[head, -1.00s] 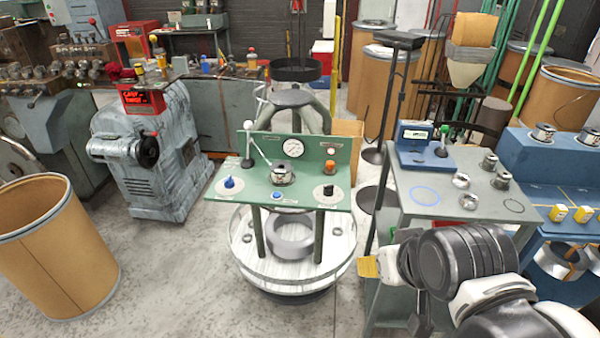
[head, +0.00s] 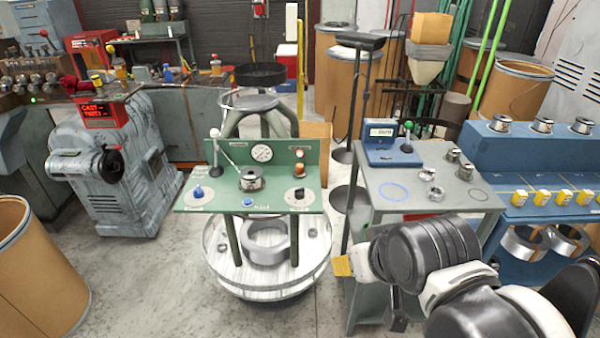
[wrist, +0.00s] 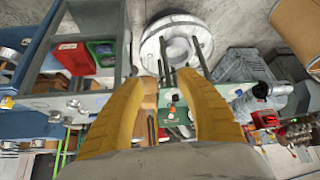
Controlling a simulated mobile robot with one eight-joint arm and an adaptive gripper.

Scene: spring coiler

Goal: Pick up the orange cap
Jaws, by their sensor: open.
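The orange cap (head: 300,169) is small and sits at the right of the green panel stand (head: 225,202), by its upright back plate. My gripper (head: 343,266) shows yellow fingertips in the head view, to the right of the stand, lower in the picture and apart from the cap. In the wrist view my gripper (wrist: 165,90) has its two yellow fingers spread wide, with nothing between them. The green stand shows beyond the fingers there, with a small orange-red spot on it too small to tell for sure.
A grey table (head: 405,198) with a blue gauge box (head: 392,145) and metal rings stands right of the green stand. A blue bench (head: 540,165) is farther right. A cardboard drum (head: 35,265) is at lower left. Floor is clear left of the stand.

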